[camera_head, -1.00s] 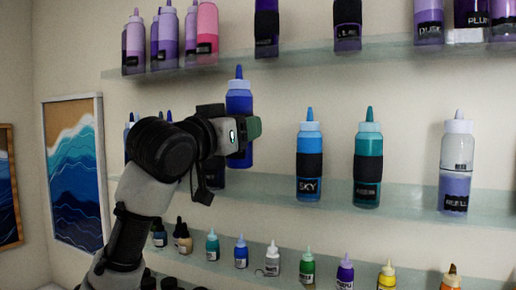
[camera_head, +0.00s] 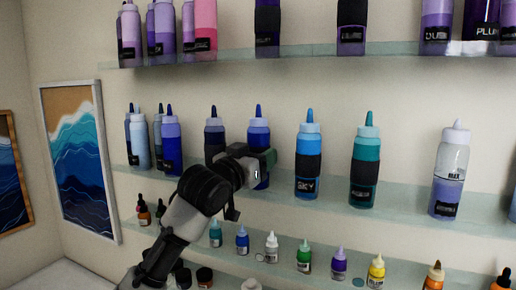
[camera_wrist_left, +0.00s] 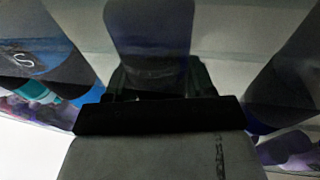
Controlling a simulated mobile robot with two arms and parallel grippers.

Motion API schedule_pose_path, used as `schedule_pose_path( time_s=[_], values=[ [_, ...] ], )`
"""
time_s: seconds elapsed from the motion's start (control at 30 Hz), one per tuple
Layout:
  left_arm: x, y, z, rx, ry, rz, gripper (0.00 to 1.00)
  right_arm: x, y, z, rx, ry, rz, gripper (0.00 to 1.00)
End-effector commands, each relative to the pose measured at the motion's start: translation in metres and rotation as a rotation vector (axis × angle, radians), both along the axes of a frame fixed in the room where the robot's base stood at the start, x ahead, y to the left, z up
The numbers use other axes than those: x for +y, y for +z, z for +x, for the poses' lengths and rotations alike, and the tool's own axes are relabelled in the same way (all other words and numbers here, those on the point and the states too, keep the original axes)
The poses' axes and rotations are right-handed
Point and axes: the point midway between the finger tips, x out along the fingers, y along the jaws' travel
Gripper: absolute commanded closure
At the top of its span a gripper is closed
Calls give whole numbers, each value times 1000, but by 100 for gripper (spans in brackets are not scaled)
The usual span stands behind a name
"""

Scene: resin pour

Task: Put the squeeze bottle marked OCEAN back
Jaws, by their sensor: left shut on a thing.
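A dark blue squeeze bottle (camera_head: 258,137) with a blue pointed tip is in my left gripper (camera_head: 262,165) at the middle shelf. It stands upright, between a darker navy bottle (camera_head: 214,135) and the light blue SKY bottle (camera_head: 308,150). Its label is hidden by the gripper, so I cannot read OCEAN. Its base is near shelf level; I cannot tell if it touches. In the left wrist view the held bottle (camera_wrist_left: 150,30) is upright in front of the jaws, with the SKY bottle (camera_wrist_left: 40,55) at left. My right gripper is not in view.
The middle glass shelf (camera_head: 405,199) also holds a teal bottle (camera_head: 365,165), a clear-and-lilac bottle (camera_head: 449,175) and several blue bottles at left. Purple and pink bottles stand on the upper shelf (camera_head: 400,48). Small dropper bottles line the lower shelf.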

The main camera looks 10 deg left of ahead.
Motion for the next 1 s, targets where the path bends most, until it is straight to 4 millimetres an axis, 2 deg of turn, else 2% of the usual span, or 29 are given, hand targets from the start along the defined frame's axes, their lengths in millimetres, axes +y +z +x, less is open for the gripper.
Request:
schedule_pose_path(
  time_s=[0.03,0.47,0.5,0.63,0.97,1.0],
  values=[
    [0,2,1,-1,0,0,68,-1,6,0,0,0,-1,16],
    [0,-6,1,-3,0,-1,68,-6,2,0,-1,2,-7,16],
    [0,-5,1,-2,1,-1,40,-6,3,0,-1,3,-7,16],
    [0,-5,1,-1,1,-1,20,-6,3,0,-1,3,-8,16],
    [0,0,1,-2,1,-1,20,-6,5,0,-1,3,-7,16],
    [1,-4,-2,-2,1,0,20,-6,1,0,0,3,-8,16]
  ],
)
